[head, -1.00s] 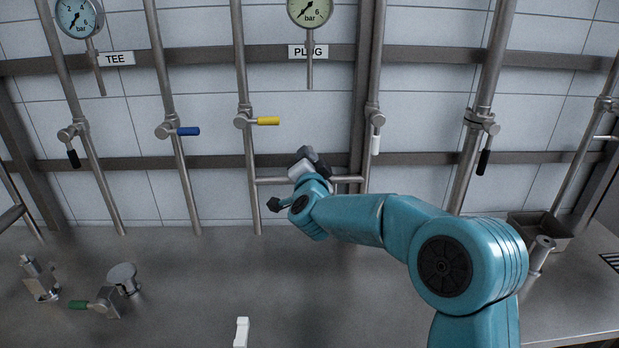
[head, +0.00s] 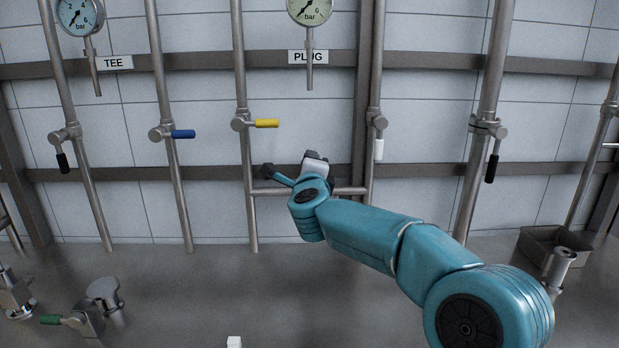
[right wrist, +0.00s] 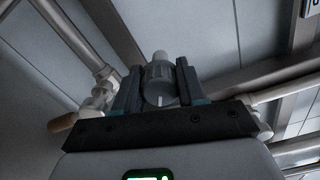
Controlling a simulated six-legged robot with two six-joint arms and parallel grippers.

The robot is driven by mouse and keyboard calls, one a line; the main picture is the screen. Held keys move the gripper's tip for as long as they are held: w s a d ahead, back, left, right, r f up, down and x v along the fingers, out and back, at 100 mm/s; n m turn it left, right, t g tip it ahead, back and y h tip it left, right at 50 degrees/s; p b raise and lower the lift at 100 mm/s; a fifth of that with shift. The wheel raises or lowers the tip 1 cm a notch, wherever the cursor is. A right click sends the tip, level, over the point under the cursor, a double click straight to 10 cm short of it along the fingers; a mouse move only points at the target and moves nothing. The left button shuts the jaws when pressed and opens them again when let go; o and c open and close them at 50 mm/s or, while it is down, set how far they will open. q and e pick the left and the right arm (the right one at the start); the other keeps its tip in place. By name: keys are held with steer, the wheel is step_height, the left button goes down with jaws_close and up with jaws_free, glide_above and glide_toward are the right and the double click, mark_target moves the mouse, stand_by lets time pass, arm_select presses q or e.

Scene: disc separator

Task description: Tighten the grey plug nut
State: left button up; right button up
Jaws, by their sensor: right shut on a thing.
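The grey plug nut (right wrist: 160,82) is a round ribbed piece with a narrower end and a pale line on its face, in the right wrist view. My right gripper (right wrist: 158,88) has its two dark fingers on either side of the nut, shut on it. In the head view my right gripper (head: 313,158) is at the short horizontal pipe (head: 350,191) below the PLUG label (head: 308,57). My wrist hides the nut there. My left gripper is in neither view.
Vertical pipes with a yellow-handled valve (head: 266,124) and a white-handled valve (head: 379,149) flank my right gripper. A gauge (head: 310,8) hangs above. Loose fittings (head: 88,315) lie at the bench's left, a metal tray (head: 552,245) at the right. The middle bench is mostly clear.

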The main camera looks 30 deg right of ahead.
steer(key=m+b, duration=0.2)
steer(key=m, duration=0.1)
steer(key=shift+a+f+m, duration=0.1)
steer(key=shift+f+m, duration=0.1)
steer(key=shift+m, duration=0.1)
steer(key=m+b, duration=0.2)
steer(key=m, duration=0.1)
steer(key=shift+r+m, duration=0.15)
steer(key=shift+m, duration=0.15)
steer(key=m+b, duration=0.2)
steer(key=m, duration=0.2)
steer(key=shift+r, duration=0.2)
steer(key=shift+r+m, duration=0.1)
steer(key=shift+m, duration=0.4)
steer(key=shift+s+r, duration=0.1)
steer(key=o, duration=1)
steer(key=shift+o, duration=0.2)
